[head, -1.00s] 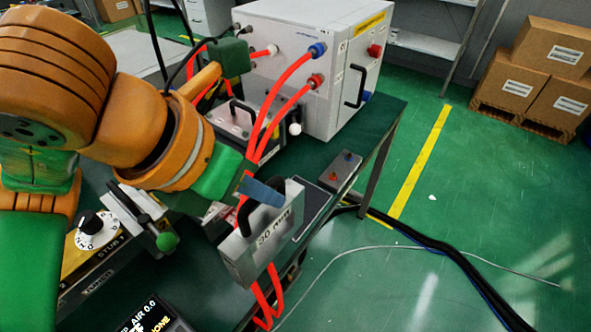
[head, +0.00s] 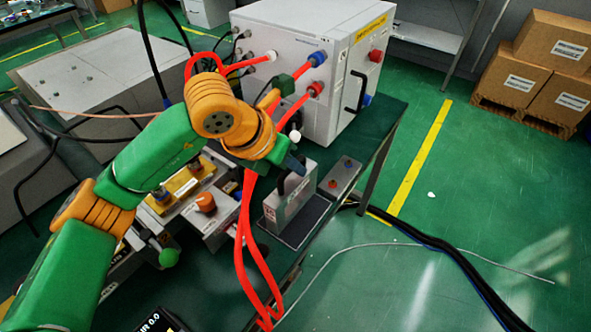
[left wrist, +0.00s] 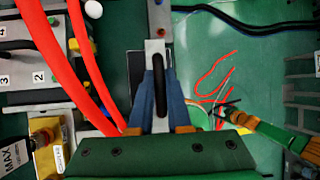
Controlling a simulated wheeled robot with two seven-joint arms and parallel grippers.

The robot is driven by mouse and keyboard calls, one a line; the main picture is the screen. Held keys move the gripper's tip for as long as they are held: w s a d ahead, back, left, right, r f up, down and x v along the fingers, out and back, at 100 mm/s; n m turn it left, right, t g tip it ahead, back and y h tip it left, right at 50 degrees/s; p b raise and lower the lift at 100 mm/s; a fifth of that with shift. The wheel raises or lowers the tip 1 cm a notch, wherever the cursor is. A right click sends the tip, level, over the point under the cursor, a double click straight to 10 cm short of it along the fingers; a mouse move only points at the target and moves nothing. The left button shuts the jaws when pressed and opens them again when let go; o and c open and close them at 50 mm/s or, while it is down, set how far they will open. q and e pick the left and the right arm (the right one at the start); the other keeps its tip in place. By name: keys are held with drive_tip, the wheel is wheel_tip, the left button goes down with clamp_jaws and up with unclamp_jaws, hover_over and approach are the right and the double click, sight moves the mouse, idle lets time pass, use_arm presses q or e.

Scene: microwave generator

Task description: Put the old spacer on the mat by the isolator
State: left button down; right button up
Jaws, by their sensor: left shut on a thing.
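The old spacer (head: 290,205) is a grey block with a black loop handle. My left gripper (head: 292,168) is shut on the handle and holds the spacer upright. In the left wrist view the spacer (left wrist: 155,48) shows between my blue fingers (left wrist: 155,108). The dark mat (head: 310,222) lies on the green bench; the spacer is over or at its left part. I cannot tell whether its base touches. My arm and red hoses hide part of the equipment behind, so I cannot single out the isolator. An orange and green arm in the left wrist view seems mine; its right gripper (left wrist: 226,110) is too small to read.
Red hoses (head: 246,240) hang left of the spacer. A small grey box with buttons (head: 341,178) stands right of the mat. The white generator cabinet (head: 300,70) stands behind. The bench's right edge is close, with open floor beyond.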

sight(292, 175)
use_arm(q)
drive_tip(key=w+f, duration=0.2)
drive_tip(key=shift+w+d+f+p, duration=0.1)
drive_tip(key=shift+d+f+p, duration=0.2)
drive_tip(key=shift+d, duration=0.05)
wheel_tip(292, 175, down, 2)
drive_tip(key=shift+f+p, duration=0.15)
drive_tip(key=shift+p, duration=0.45)
drive_tip(key=shift+f, duration=0.3)
drive_tip(key=c, duration=0.9)
unclamp_jaws()
drive_tip(key=shift+f, duration=0.1)
drive_tip(key=shift+o, duration=0.2)
